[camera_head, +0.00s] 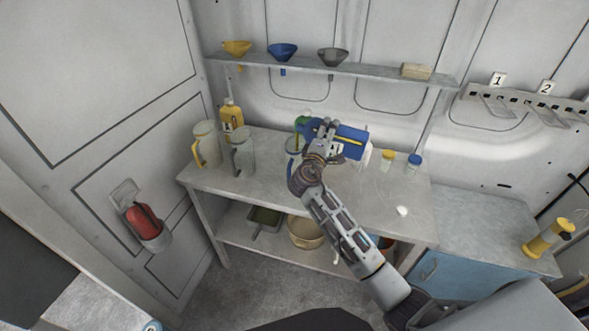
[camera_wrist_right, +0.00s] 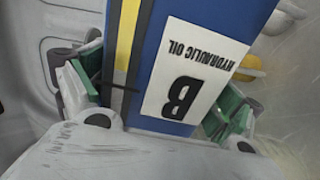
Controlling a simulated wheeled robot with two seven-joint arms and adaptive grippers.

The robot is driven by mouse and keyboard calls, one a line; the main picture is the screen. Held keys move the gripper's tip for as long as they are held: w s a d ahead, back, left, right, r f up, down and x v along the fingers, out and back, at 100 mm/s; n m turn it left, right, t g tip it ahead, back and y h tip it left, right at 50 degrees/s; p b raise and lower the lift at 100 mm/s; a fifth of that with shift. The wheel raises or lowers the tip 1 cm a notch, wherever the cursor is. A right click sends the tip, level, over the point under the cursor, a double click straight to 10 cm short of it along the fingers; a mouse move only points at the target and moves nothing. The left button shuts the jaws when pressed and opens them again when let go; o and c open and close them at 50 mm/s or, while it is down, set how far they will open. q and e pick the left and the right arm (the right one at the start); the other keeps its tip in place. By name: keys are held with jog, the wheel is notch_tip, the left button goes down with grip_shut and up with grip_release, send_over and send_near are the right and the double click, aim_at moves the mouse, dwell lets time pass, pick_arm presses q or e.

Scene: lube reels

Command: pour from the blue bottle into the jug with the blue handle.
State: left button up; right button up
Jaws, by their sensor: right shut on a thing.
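The blue bottle (camera_head: 352,144) is held above the bench, lying nearly on its side. My right gripper (camera_head: 330,140) is shut on it. In the right wrist view the blue bottle (camera_wrist_right: 205,75) fills the space between the fingers, with its label "HYDRAULIC OIL B" upside down. Whether liquid flows cannot be told. My left gripper is not in view.
A yellow-handled jug (camera_head: 206,146), a clear jug (camera_head: 242,157) and a yellow bottle (camera_head: 231,116) stand at the left. Small yellow-capped (camera_head: 387,160) and blue-capped (camera_head: 414,163) containers stand right. A shelf (camera_head: 375,71) with funnels hangs above. The front right bench is mostly clear.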

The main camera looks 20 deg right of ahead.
jog(key=shift+r, duration=0.1)
dwell(0.3)
jog(key=shift+r+p, duration=0.15)
jog(key=shift+p, duration=0.2)
jog(key=shift+n, duration=0.3)
dwell(0.4)
dwell(0.7)
jog(key=shift+f+m+b, duration=0.2)
jog(key=shift+m+b, duration=0.2)
jog(key=shift+b, duration=0.5)
jog(key=shift+m+b, duration=0.9)
jog(key=shift+b, duration=0.6)
